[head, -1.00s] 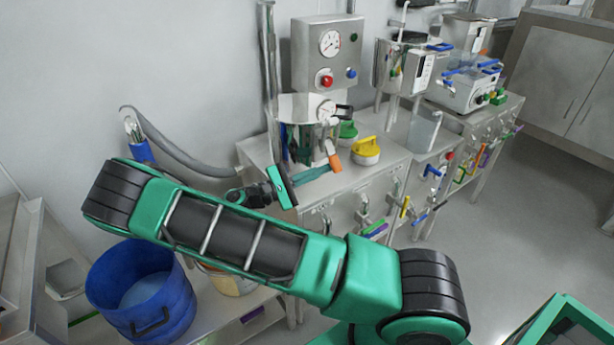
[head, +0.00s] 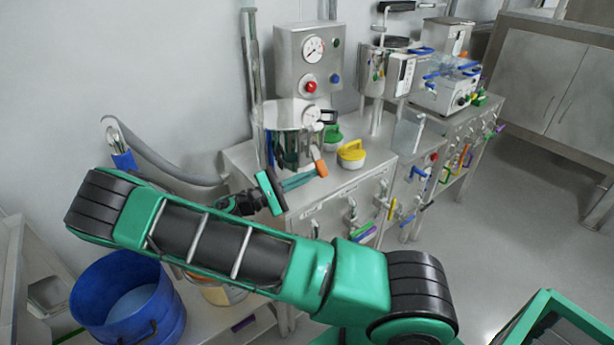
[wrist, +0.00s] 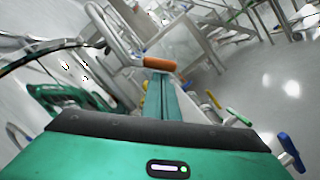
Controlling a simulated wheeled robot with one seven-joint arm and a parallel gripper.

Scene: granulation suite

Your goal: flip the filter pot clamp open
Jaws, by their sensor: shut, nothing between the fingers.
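The filter pot (head: 290,138) is a shiny steel cylinder on the steel bench, below a panel with a gauge. Its clamp shows an orange handle (head: 321,168) at the pot's lower front right. In the wrist view the orange handle (wrist: 160,64) lies crosswise just beyond my fingertips, at the end of a bent metal bar. My gripper (head: 314,174) is shut and empty, with its teal fingers reaching right along the pot's front. The fingertips (wrist: 161,76) are at or very near the handle; I cannot tell if they touch it. The clamp's latch is hard to make out.
A yellow-topped container (head: 351,153) and a green-topped one (head: 333,138) stand right of the pot. A grey hose (head: 165,165) hangs at left. Valves with coloured handles line the bench front. A blue bucket (head: 127,300) stands below my arm.

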